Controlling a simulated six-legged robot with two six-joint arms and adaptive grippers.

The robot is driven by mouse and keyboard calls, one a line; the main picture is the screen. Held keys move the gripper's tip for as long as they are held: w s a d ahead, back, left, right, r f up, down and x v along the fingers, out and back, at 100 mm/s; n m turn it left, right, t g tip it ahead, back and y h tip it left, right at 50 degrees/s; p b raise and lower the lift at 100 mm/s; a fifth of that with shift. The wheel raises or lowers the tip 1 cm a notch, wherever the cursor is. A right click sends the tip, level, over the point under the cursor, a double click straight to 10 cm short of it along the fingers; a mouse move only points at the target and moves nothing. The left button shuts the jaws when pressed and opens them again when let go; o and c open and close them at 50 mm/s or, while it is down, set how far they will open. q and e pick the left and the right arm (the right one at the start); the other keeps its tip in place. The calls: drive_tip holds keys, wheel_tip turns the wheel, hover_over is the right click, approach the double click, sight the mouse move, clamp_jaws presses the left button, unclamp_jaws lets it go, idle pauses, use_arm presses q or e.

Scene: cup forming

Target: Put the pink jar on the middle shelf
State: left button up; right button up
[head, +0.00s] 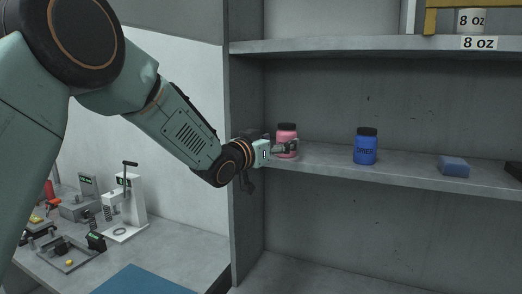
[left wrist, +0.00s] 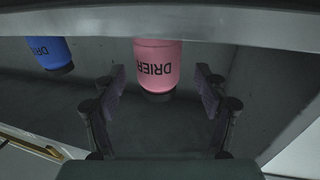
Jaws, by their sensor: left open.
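The pink jar (head: 287,135) with a dark lid stands upright on the middle shelf (head: 400,171), near its left end. My left gripper (head: 284,149) is in front of the jar and hides part of its lower body. In the left wrist view the pink jar (left wrist: 157,68) appears upside down between the two open fingers of my left gripper (left wrist: 160,95), with gaps on both sides. The fingers do not touch it there. My right gripper is in neither view.
A blue jar (head: 366,146) and a blue block (head: 454,167) stand farther right on the same shelf. The upper shelf (head: 370,44) runs above. The shelf's left side wall (head: 246,100) is close to my arm. A workbench (head: 190,250) with equipment lies at lower left.

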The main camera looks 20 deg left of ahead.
use_arm(q)
drive_tip(key=b+v, duration=0.1)
drive_tip(key=v, duration=0.7)
drive_tip(key=s+d+f+n+g+y, duration=0.1)
drive_tip(key=s+f+g, duration=0.3)
drive_tip(key=f, duration=0.8)
drive_tip(key=s+d+f+n+g+y, duration=0.1)
drive_tip(key=s+f+g, duration=0.1)
drive_tip(key=s+f, duration=0.8)
drive_tip(key=s+d+f+n+g+y, duration=0.1)
drive_tip(key=s+f+g, duration=0.15)
drive_tip(key=f, duration=1.25)
drive_tip(key=s+f+g, duration=0.4)
drive_tip(key=s+f, duration=0.3)
drive_tip(key=s, duration=0.7)
drive_tip(key=s+f+g+y, duration=0.1)
drive_tip(key=s+f+g, duration=0.4)
drive_tip(key=s, duration=1)
wheel_tip(320, 180, down, 2)
drive_tip(key=shift+a+y, duration=0.25)
drive_tip(key=shift+y, duration=0.05)
